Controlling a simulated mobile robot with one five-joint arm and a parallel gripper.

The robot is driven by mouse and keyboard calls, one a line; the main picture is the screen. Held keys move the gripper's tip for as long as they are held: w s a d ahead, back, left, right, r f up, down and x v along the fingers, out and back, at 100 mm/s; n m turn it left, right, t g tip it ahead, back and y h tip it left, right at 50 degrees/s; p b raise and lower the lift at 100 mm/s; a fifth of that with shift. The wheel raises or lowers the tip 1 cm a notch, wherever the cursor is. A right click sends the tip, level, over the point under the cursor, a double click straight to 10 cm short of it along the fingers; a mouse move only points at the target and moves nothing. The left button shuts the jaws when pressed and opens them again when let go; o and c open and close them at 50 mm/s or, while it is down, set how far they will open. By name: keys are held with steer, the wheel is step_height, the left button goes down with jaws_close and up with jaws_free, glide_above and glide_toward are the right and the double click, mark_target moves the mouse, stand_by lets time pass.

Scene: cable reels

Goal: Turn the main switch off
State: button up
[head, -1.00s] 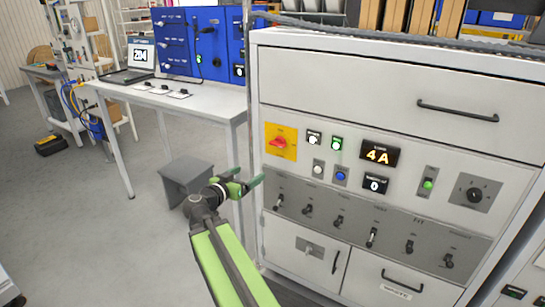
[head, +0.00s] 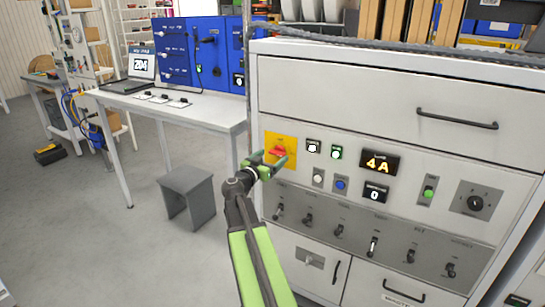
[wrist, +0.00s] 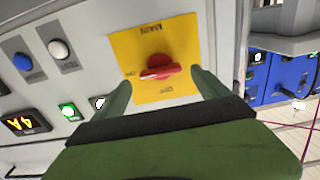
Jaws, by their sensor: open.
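The main switch is a red rotary knob (head: 278,152) on a yellow square plate (head: 271,142) at the left of the cabinet's front panel. In the wrist view the red knob (wrist: 158,72) sits on the yellow plate (wrist: 128,48), with small lettering around it. My gripper (head: 280,162) is at the plate in the head view and partly covers its lower part. My gripper (wrist: 160,92) is open in the wrist view, with one green finger on each side of the knob. I cannot tell whether the fingers touch it.
Push buttons, a lit 4A display (head: 379,163) and a row of small toggle switches (head: 340,230) are close by on the cabinet. A white table (head: 185,112) and a grey stool (head: 188,190) stand to the left.

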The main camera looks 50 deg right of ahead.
mark_target(278, 152)
steer(key=shift+x, duration=1.15)
steer(key=shift+c, duration=0.5)
